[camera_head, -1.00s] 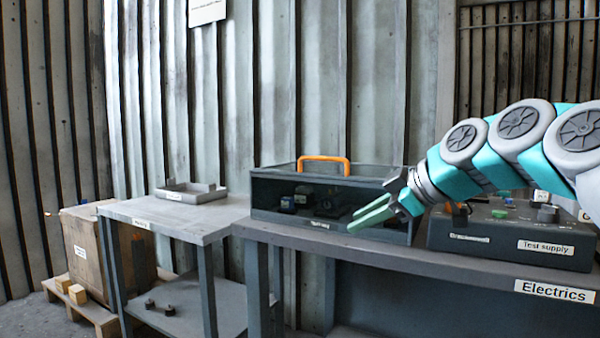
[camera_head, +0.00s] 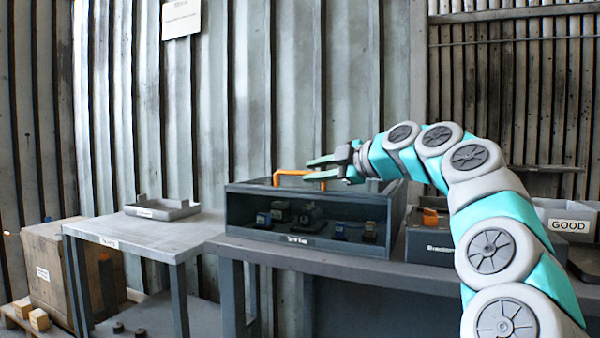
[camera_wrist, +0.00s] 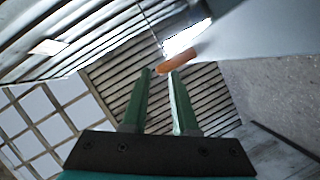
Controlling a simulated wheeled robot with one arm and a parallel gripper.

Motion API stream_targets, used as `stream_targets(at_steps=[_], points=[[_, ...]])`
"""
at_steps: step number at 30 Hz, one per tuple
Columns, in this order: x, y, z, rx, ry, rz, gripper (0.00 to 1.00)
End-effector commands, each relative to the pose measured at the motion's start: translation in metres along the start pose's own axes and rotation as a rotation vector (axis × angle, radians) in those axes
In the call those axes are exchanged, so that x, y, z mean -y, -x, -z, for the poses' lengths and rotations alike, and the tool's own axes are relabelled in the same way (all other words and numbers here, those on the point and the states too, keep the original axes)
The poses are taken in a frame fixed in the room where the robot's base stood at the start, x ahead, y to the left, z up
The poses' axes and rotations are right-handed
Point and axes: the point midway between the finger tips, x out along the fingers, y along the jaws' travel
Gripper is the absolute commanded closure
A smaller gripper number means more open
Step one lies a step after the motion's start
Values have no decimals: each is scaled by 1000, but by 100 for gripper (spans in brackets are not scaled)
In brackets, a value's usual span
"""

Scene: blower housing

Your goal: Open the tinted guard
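The tinted guard (camera_head: 262,186) tops a dark box (camera_head: 262,233) on the bench, and looks closed. Its orange handle (camera_head: 292,173) stands up from the top and is partly covered by my gripper. My gripper (camera_head: 312,168) points left at the handle's height, over the box. In the wrist view, its two green fingers (camera_wrist: 160,73) are apart with nothing between them. The orange handle (camera_wrist: 180,62) shows just past the fingertips there. Whether the fingers touch it is unclear.
Several small parts (camera_head: 308,216) sit inside the box. A grey test unit (camera_head: 428,244) stands to its right, partly behind my arm. A lower table (camera_head: 125,232) with a shallow tray (camera_head: 160,210) stands left. A wooden crate (camera_head: 48,265) is farther left.

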Motion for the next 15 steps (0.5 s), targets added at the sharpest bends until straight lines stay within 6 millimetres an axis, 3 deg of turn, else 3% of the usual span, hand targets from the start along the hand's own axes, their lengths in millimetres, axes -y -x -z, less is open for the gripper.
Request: stream_targets(at_steps=[6, 15], points=[[-1, -33, 1, 1, 0, 1, 73], [0, -45, 0, 1, -1, 0, 73]])
